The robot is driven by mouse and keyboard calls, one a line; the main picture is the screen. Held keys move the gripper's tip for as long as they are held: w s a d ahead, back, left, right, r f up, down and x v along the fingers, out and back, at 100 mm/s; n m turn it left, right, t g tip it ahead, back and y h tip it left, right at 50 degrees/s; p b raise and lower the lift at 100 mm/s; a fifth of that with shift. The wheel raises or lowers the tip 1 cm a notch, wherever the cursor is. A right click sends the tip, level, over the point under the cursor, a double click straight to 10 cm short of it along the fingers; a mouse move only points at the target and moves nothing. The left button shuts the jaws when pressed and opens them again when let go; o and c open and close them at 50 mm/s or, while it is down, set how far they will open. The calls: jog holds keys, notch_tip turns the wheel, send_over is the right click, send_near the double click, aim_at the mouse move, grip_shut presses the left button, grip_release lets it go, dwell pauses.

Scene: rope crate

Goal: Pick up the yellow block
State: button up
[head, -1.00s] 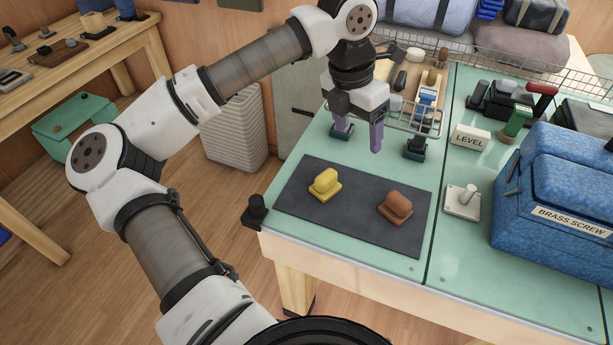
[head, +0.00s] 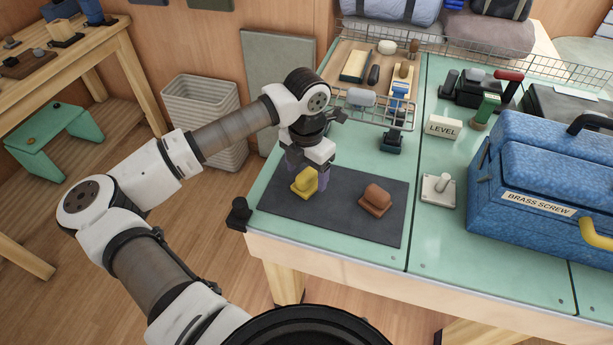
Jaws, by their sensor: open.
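The yellow block (head: 304,182) has a wider base and a rounded top. It sits on the left part of a dark mat (head: 335,222) on the green table. My gripper (head: 307,178) is low over the mat at the yellow block, pointing down. One purple finger shows just right of the block; the other finger is mostly hidden. The jaws are open. I cannot tell whether they touch the block. A brown block (head: 376,199) of similar shape sits to the right on the same mat.
A white plate with a knob (head: 438,187) and a LEVEL sign (head: 443,126) stand right of the mat. A large blue bag (head: 540,185) fills the table's right side. A wire rack (head: 375,110) stands behind the mat. The mat's front is clear.

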aim_at(306, 173)
jog(key=shift+f, duration=1.3)
jog(key=c, duration=1.2)
jog(key=shift+r, duration=0.2)
notch_tip(306, 173, up, 20)
jog(key=b, duration=0.3)
jog(key=shift+f, duration=0.15)
jog(key=o, duration=0.4)
jog(key=shift+c, duration=0.8)
